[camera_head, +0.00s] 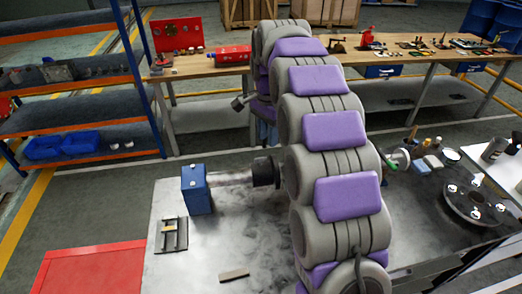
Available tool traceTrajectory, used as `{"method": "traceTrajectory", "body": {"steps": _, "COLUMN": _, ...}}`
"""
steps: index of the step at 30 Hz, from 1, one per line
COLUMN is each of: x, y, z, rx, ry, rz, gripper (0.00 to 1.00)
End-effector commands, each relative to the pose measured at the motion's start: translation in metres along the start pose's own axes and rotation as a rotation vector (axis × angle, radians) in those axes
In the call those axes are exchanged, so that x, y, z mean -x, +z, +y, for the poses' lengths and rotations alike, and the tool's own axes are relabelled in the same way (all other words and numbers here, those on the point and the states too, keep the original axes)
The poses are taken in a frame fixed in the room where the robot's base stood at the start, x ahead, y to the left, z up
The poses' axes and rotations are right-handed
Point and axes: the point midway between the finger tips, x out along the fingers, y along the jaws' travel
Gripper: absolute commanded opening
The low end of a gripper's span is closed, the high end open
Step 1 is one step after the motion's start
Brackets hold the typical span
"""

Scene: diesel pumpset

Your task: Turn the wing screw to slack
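I cannot make out the wing screw in the head view. A blue box (196,189) stands on the grey worktable (190,262) left of centre. A pale, blurred shaft-like part (229,179) runs right from it to a dark round part (265,172). My grey arm with purple pads fills the middle of the view and hides what lies behind it. On its right side a pale round part (398,159) with green on it shows. I cannot make out my gripper or its fingers.
A black flanged disc (473,205), bottles and cups (427,146) stand on the right of the worktable. A dark bracket (174,235) and a small wooden strip (234,275) lie at left. A red surface (92,272) adjoins. A wooden workbench (430,55) stands behind.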

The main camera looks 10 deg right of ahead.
Motion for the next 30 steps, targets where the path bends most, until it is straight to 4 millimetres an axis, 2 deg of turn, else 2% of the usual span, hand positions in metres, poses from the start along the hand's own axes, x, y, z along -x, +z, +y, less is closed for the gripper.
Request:
{"method": "traceTrajectory", "body": {"steps": 1, "x": 0.002, "y": -0.007, "z": -0.015, "rx": -0.044, "ry": -0.002, "rz": 0.002, "gripper": 0.36}}
{"method": "traceTrajectory", "body": {"steps": 6, "x": 0.001, "y": -0.029, "z": -0.054, "rx": -0.212, "ry": -0.016, "rz": 0.012, "gripper": 0.36}}
{"method": "traceTrajectory", "body": {"steps": 12, "x": -0.004, "y": -0.047, "z": -0.083, "rx": -0.372, "ry": -0.032, "rz": 0.020, "gripper": 0.36}}
{"method": "traceTrajectory", "body": {"steps": 16, "x": -0.008, "y": -0.053, "z": -0.093, "rx": -0.433, "ry": -0.040, "rz": 0.023, "gripper": 0.36}}
{"method": "traceTrajectory", "body": {"steps": 23, "x": -0.016, "y": -0.056, "z": -0.097, "rx": -0.464, "ry": -0.041, "rz": 0.024, "gripper": 0.36}}
{"method": "traceTrajectory", "body": {"steps": 30, "x": -0.041, "y": -0.056, "z": -0.097, "rx": -0.463, "ry": -0.037, "rz": 0.023, "gripper": 0.36}}
